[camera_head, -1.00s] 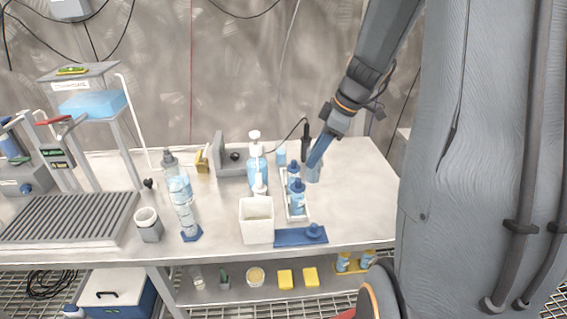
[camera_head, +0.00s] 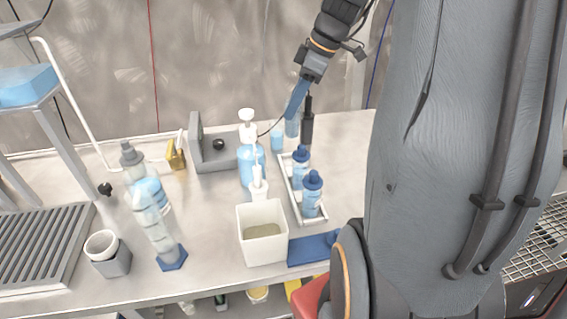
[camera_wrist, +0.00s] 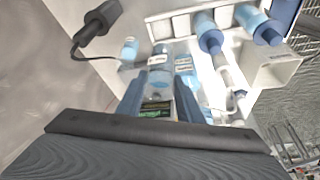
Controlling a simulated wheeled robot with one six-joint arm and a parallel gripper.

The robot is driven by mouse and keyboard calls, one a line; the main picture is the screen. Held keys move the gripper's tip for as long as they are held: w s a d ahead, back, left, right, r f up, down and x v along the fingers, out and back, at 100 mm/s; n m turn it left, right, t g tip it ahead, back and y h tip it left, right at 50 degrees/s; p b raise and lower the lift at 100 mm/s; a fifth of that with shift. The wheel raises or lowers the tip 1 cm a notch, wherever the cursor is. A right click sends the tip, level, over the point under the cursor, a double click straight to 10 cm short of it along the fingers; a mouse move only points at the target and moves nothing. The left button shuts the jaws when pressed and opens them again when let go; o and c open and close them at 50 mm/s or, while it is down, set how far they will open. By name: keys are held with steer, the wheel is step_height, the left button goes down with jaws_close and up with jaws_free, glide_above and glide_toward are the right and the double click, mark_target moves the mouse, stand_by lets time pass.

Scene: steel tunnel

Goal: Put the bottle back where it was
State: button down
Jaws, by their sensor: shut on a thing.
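My gripper (camera_head: 297,98) is shut on a pale blue bottle (camera_head: 292,125), which hangs below the blue fingers near the back of the bench. In the wrist view the bottle (camera_wrist: 158,85) shows between the two fingers, with a dark green label strip low on it. A white rack (camera_head: 312,221) stands nearer the front with two blue-capped bottles (camera_head: 313,195) in it. In the wrist view the rack (camera_wrist: 180,24) shows empty square slots beside those bottles. The held bottle is behind the rack and apart from it. Its base is hard to see.
A black handheld device (camera_head: 307,128) stands close right of the held bottle, with a cable. A small pale blue container (camera_head: 277,137) and a pump bottle (camera_head: 250,160) are to the left. A white bin (camera_head: 262,250) and blue mat (camera_head: 313,248) are in front.

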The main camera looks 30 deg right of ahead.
mark_target(292, 135)
steer(key=shift+w+f, duration=0.2)
steer(key=shift+f, duration=0.1)
step_height(292, 135, down, 10)
steer(key=shift+r+p, duration=0.15)
steer(key=shift+p, duration=0.35)
steer(key=c, duration=1.2)
jaws_free()
steer(key=shift+r, duration=0.15)
steer(key=b+v, duration=0.1)
steer(key=v, duration=1)
steer(key=shift+s+d+r+b, duration=0.1)
steer(key=shift+d+r+b, duration=0.05)
steer(key=shift+r+b, duration=0.2)
